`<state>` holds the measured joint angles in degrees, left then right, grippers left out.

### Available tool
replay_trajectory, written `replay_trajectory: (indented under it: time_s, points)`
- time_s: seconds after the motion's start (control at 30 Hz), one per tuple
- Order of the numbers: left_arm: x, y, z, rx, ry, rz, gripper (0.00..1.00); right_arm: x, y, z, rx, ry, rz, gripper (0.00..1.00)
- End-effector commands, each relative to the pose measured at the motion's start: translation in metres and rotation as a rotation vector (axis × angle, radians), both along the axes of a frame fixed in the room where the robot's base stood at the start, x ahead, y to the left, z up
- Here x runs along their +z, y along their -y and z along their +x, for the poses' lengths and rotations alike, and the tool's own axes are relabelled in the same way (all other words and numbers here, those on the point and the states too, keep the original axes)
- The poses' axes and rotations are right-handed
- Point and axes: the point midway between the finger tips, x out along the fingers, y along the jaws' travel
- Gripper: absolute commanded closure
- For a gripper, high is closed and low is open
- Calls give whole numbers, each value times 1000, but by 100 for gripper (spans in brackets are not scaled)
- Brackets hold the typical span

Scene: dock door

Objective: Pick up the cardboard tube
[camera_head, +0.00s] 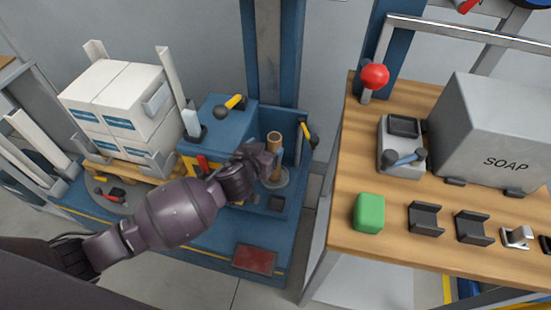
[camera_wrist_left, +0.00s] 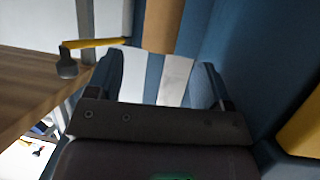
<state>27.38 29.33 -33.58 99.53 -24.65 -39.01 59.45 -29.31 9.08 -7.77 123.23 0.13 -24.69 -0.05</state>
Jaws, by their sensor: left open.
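The cardboard tube (camera_head: 273,143) stands upright in a corner of the blue machine, above a round grey disc (camera_head: 278,182). My left gripper (camera_head: 266,162) is at the tube's left side in the head view and covers part of its lower length. In the left wrist view, the left gripper (camera_wrist_left: 162,68) shows its two fingers apart. A tan upright band, which looks like the tube (camera_wrist_left: 163,25), shows just beyond the fingertips. White and blue surfaces show between the fingers. I cannot tell whether a finger touches the tube. My right gripper is not in view.
White boxes (camera_head: 120,95) stand on a pallet at the left. A yellow-handled lever (camera_head: 308,133) is close right of the tube, another (camera_head: 232,104) behind left. The wooden bench (camera_head: 340,215) at the right carries a green block (camera_head: 368,212) and a grey SOAP box (camera_head: 495,135).

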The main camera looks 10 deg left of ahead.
Motion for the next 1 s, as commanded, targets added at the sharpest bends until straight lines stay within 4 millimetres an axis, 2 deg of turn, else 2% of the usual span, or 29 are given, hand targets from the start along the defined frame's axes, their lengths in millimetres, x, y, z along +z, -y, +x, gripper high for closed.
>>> replay_trajectory:
  time_s: [0.23, 0.5, 0.7, 1.0]
  points:
    - [-1, 2, 12, 0, 4, -1, 26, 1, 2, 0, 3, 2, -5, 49]
    - [-18, 6, 42, -1, 0, 2, 26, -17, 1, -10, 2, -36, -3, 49]
    - [-23, 9, 58, 1, 1, 1, 26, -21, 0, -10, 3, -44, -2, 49]
    - [-21, 10, 62, 0, 4, -1, 26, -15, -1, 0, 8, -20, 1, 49]
